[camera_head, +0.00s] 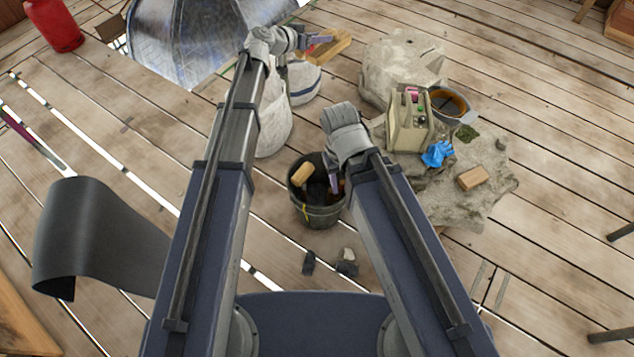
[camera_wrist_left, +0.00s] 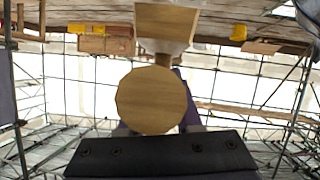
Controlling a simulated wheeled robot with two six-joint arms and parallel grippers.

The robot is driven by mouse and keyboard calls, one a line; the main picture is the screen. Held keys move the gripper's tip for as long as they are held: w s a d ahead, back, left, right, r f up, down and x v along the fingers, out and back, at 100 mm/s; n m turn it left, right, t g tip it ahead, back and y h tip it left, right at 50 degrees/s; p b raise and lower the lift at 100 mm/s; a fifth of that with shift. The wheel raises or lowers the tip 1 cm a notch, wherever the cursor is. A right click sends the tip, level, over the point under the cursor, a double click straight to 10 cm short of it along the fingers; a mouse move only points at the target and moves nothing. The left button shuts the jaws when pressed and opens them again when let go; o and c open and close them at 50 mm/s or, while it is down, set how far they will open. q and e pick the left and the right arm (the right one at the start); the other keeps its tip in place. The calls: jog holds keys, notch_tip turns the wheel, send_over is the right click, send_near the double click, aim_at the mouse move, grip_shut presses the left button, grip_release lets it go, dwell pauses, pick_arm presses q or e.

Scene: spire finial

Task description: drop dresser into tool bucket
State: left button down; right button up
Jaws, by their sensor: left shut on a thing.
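The dresser, a light wooden tool (camera_head: 331,46), is held in my left gripper (camera_head: 308,43), up at the top middle of the head view. In the left wrist view the dresser (camera_wrist_left: 152,100) shows a round wooden end close to the camera, with a wider block beyond it. The tool bucket (camera_head: 318,215) is dark and stands on the planks at the centre, with a wooden-ended tool (camera_head: 302,174) sticking out. My right gripper (camera_head: 335,184) points down at the bucket's right side; its fingers are mostly hidden by its wrist, so their opening is unclear.
Pale sacks or tubs (camera_head: 272,125) stand behind the bucket. To the right, a stone-coloured sheet (camera_head: 450,200) carries a tool caddy (camera_head: 408,125), a pan (camera_head: 449,103), a blue glove (camera_head: 437,154) and a wooden block (camera_head: 472,178). Dark lumps (camera_head: 308,262) lie before the bucket.

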notch_tip(320, 180, down, 38)
jog(key=b, duration=3.5)
jog(key=shift+r+b, duration=0.15)
jog(key=shift+b, duration=0.25)
jog(key=o, duration=0.4)
jog(key=shift+f+b, duration=0.6)
jog(key=shift+c, duration=0.2)
jog(key=shift+o, duration=1.1)
notch_tip(320, 180, down, 14)
jog(key=b, duration=1.4)
pick_arm(q)
jog(key=s+f+b, duration=0.2)
jog(key=f, duration=2.7)
jog(key=s+a+f+b, duration=0.1)
jog(key=s+f+b, duration=0.2)
jog(key=f, duration=2.6)
jog(key=shift+a+f+n+b, duration=0.2)
jog(key=shift+f+n+b, duration=0.1)
jog(key=shift+b, duration=0.05)
pick_arm(e)
notch_tip(320, 180, down, 6)
jog(key=shift+w+r, duration=0.1)
jog(key=shift+r, duration=0.05)
pick_arm(q)
jog(key=shift+s, duration=0.1)
